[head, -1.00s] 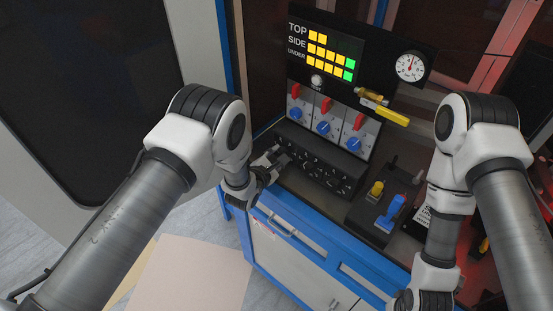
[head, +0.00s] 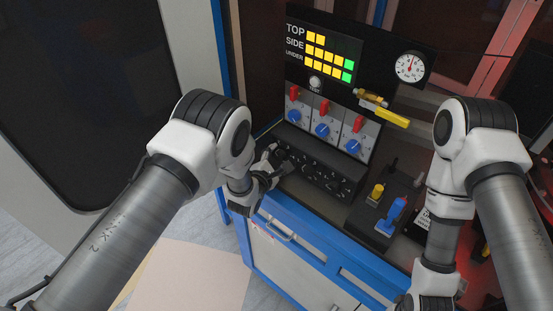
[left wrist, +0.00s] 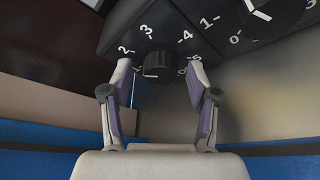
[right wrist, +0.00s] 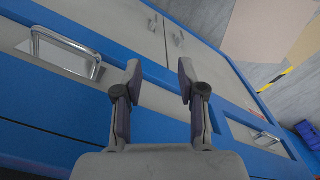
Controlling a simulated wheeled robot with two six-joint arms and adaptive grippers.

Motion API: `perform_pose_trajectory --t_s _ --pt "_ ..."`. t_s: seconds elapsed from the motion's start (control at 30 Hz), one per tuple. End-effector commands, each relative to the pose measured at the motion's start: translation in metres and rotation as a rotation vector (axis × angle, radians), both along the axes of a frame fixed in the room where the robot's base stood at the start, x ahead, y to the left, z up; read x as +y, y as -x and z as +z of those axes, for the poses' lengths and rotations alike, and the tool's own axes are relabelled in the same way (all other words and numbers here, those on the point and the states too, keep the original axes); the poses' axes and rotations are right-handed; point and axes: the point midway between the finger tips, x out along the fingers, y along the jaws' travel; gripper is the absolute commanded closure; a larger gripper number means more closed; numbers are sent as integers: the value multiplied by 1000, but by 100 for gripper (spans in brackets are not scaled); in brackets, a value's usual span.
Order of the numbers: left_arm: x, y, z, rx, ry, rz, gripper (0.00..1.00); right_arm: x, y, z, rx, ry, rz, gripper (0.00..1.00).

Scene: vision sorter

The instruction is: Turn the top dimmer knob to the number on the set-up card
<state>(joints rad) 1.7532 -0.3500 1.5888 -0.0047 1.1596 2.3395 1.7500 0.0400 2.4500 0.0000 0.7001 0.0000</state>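A dark sloped dimmer panel (head: 325,178) with several black knobs stands on the bench in the head view. My left gripper (head: 282,165) is at its left end. In the left wrist view, a black knob (left wrist: 157,65) lies between the tips of my left gripper (left wrist: 160,76), with gaps on both sides; the fingers are open. White numbers 2 to 5 surround this knob; its pointer is not readable. A second knob (left wrist: 272,16) shows at upper right. My right gripper (right wrist: 158,75) is open and empty before the cabinet.
Above the panel are red switches (head: 325,106) with blue knobs, a lit TOP/SIDE/UNDER display (head: 330,50) and a round gauge (head: 410,67). A yellow-handled valve (head: 390,117) sticks out. A control box (head: 385,205) with yellow and blue levers stands to the right.

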Motion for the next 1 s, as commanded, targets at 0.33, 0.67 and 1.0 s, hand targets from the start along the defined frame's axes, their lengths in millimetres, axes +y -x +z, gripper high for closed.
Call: perform_pose_trajectory --t_s 0.33,0.67,1.0 --pt "6 18 4 4 -2 -1 41 0 0 0 0 0 0 60" --pt "31 91 24 7 -3 -1 41 0 0 0 0 0 0 60" --pt "36 108 29 3 -1 0 41 0 0 0 0 0 0 60"
